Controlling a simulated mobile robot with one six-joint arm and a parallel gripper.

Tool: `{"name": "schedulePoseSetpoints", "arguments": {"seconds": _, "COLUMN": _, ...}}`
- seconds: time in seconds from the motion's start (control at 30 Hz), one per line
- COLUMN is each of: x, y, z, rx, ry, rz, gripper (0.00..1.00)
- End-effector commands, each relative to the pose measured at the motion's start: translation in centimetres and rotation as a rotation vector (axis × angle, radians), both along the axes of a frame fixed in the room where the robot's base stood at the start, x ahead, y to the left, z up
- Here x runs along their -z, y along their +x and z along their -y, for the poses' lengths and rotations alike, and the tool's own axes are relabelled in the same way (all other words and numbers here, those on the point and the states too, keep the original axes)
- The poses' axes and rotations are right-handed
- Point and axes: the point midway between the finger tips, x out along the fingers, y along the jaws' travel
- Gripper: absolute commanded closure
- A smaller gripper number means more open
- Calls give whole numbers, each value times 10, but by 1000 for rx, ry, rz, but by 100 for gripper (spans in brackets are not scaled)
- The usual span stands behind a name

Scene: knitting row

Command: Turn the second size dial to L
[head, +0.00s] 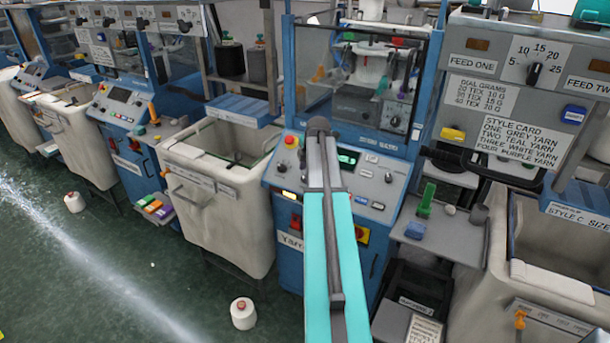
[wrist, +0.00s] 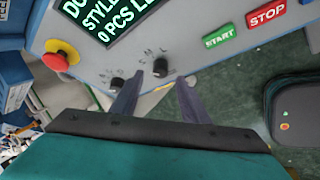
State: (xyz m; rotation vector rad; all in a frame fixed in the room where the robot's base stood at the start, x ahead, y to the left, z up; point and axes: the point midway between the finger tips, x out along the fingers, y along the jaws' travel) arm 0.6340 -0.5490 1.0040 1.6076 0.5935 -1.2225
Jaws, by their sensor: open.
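In the wrist view, two black dials sit on the grey panel (wrist: 95,63). One dial (wrist: 160,67) lies between my fingertips in the picture, with small letters above it, M and L among them. The other dial (wrist: 117,84) lies just left of my left finger. My gripper (wrist: 160,79) is open, its fingers apart on either side of the first dial. I cannot tell whether they touch it or where its pointer stands. In the head view, my gripper (head: 318,124) reaches over the blue machine's panel (head: 376,181), and my arm hides part of it.
A red emergency button (wrist: 61,58), a text display (wrist: 112,18), a green START button (wrist: 219,37) and a red STOP button (wrist: 266,13) share the panel. A white bin (head: 225,195) stands left of the machine. A yarn cone (head: 243,314) stands on the floor.

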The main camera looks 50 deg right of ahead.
Motion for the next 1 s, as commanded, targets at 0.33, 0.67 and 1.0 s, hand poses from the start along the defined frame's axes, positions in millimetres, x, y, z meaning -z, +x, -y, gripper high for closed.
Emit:
{"name": "schedulePoseSetpoints", "arguments": {"seconds": 0.33, "x": 26, "y": 11, "z": 5, "rx": 0, "ry": 0, "rz": -1, "gripper": 59}}
{"name": "schedulePoseSetpoints", "arguments": {"seconds": 0.67, "x": 32, "y": 13, "z": 6, "rx": 0, "ry": 0, "rz": 1, "gripper": 59}}
{"name": "schedulePoseSetpoints", "arguments": {"seconds": 1.0, "x": 32, "y": 13, "z": 6, "rx": 1, "ry": 0, "rz": 0, "gripper": 94}}
